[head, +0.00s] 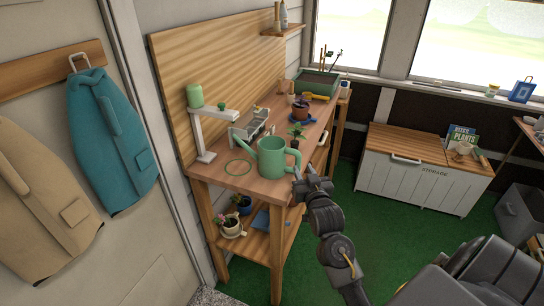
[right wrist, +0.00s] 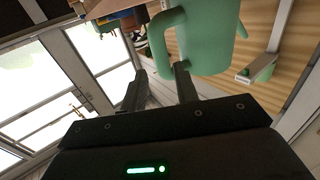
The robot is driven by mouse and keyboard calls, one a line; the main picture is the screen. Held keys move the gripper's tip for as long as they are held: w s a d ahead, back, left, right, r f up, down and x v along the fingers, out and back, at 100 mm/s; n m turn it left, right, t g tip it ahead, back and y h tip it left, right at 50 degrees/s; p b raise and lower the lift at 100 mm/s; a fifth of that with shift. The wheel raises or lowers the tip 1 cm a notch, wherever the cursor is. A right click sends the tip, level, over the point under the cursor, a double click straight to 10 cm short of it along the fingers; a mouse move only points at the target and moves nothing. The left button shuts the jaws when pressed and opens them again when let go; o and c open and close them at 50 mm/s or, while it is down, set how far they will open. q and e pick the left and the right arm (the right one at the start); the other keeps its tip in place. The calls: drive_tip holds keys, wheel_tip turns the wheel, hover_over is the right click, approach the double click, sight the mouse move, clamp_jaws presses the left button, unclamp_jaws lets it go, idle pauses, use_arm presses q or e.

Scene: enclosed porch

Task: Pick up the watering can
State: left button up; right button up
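The green watering can (head: 272,160) stands upright near the front end of the wooden potting bench (head: 228,181). Its spout points left and its loop handle (head: 297,158) faces right, toward my right gripper (head: 306,181). In the right wrist view the can (right wrist: 208,40) fills the upper middle, with the handle (right wrist: 157,45) just beyond the fingertips. The right gripper (right wrist: 160,85) is open, its two fingers apart with nothing clamped between them. One finger overlaps the lower handle in this view; I cannot tell if they touch. My left gripper is not in view.
Potted plants (head: 297,133) stand farther back. A storage chest (head: 415,178) is right. Green floor between is clear.

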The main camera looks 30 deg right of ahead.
sight(299, 163)
drive_tip(key=x, duration=0.2)
drive_tip(key=shift+w+f, duration=0.2)
drive_tip(key=shift+w, duration=0.15)
drive_tip(key=shift+r, duration=0.1)
drive_tip(key=shift+w+d+r+p, duration=0.15)
drive_tip(key=shift+p, duration=0.2)
drive_tip(key=p+x, duration=0.1)
drive_tip(key=x, duration=0.3)
drive_tip(key=shift+w, duration=0.3)
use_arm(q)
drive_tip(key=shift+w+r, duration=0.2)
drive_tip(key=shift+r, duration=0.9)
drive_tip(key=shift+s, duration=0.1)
use_arm(e)
clamp_jaws()
